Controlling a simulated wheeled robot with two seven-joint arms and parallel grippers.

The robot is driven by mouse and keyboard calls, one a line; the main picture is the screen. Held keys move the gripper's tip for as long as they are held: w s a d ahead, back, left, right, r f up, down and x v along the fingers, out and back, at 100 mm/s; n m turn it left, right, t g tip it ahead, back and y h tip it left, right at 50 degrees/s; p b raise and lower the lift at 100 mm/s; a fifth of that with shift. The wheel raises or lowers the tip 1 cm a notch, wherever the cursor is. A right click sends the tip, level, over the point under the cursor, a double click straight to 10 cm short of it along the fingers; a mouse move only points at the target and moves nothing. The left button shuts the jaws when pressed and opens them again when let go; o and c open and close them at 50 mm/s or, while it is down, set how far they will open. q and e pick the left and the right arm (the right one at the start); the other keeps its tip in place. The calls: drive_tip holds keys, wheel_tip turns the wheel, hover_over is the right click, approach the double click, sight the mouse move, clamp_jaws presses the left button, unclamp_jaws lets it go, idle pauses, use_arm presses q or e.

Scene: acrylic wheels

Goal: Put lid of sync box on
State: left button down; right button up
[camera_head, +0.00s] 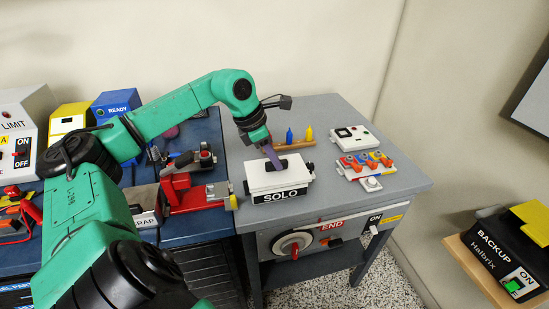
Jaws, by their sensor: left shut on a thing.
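A white box with a black SOLO label (281,196) sits near the front left of the grey table. A white lid (290,173) with a dark grip on top is at the box's top. From this view I cannot tell whether the lid is fully seated or slightly raised. My left gripper (277,163), with purple fingers, points down from above and is shut on the lid's dark grip. The fingers hide part of the grip and the back of the lid. My right gripper is not in view.
A white device (352,138) and a block with orange knobs (365,160) stand right of the box. A wooden rack with coloured pegs (290,142) is behind. A red clamp (190,195) lies left on the blue bench.

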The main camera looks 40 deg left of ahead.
use_arm(q)
drive_tip(key=shift+f+b, duration=0.7)
drive_tip(key=shift+f, duration=0.15)
drive_tip(key=shift+r, duration=0.1)
drive_tip(key=c, duration=0.8)
unclamp_jaws()
drive_tip(key=shift+o, duration=0.3)
drive_tip(key=shift+s+a+r, duration=0.15)
drive_tip(key=shift+a+r, duration=0.05)
drive_tip(key=shift+r, duration=0.15)
drive_tip(key=v, duration=1.3)
drive_tip(key=shift+r, duration=0.4)
drive_tip(key=shift+d+f, duration=0.1)
